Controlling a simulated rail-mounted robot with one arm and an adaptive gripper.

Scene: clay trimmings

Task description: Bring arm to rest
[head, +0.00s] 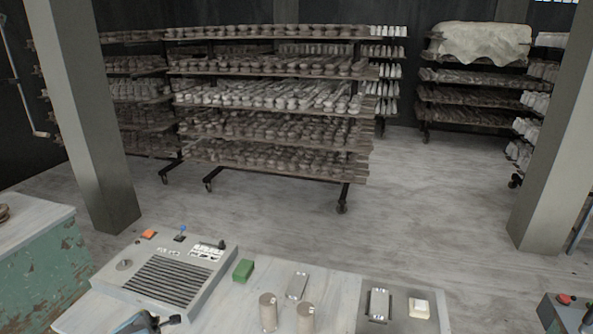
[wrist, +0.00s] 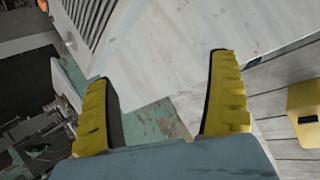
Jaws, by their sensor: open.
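My gripper (wrist: 160,70) is open in the wrist view, with its two yellow ridged fingers wide apart. No object shows between the fingers, only the pale table top (wrist: 155,35) and a peeling green surface (wrist: 155,122) beyond. In the head view, a dark and blue-grey piece shows at the bottom edge by the slatted console (head: 165,278); I cannot tell if it is part of my arm. The rest of my arm is not clearly visible.
The table holds a green block (head: 243,270), two clay-coloured cylinders (head: 268,312), a metal piece (head: 297,286) and a grey tray (head: 399,322). A red-button box (head: 565,312) is at right. Pillars (head: 85,110) and loaded racks (head: 270,100) stand behind, with clear floor (head: 420,215) between.

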